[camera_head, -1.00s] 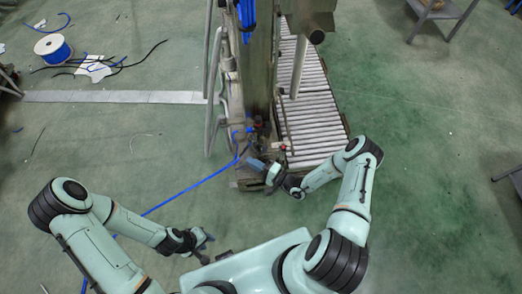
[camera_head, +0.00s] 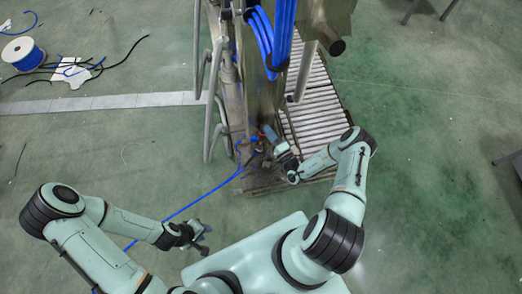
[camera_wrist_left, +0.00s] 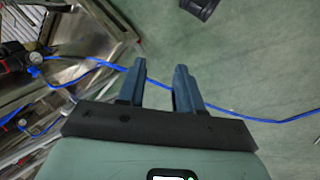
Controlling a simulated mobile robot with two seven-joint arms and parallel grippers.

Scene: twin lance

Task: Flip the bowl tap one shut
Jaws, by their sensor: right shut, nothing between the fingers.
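The bowl tap one cannot be made out for certain; it would be among small dark fittings (camera_head: 254,148) low on the machine, partly hidden by my right gripper. My right gripper (camera_head: 268,132) is shut and empty, reaching in at the foot of the machine's upright, close beside those fittings. Whether it touches one cannot be told. My left gripper (camera_head: 206,238) is low over the floor at the front left, away from the machine. In the left wrist view its two fingers (camera_wrist_left: 158,72) stand apart with nothing between them.
The machine's upright (camera_head: 262,95) carries blue hoses (camera_head: 272,40). Grey bent pipes (camera_head: 206,100) stand on its left and a roller conveyor (camera_head: 312,115) on its right. A blue hose (camera_head: 200,200) crosses the floor. Open floor lies right.

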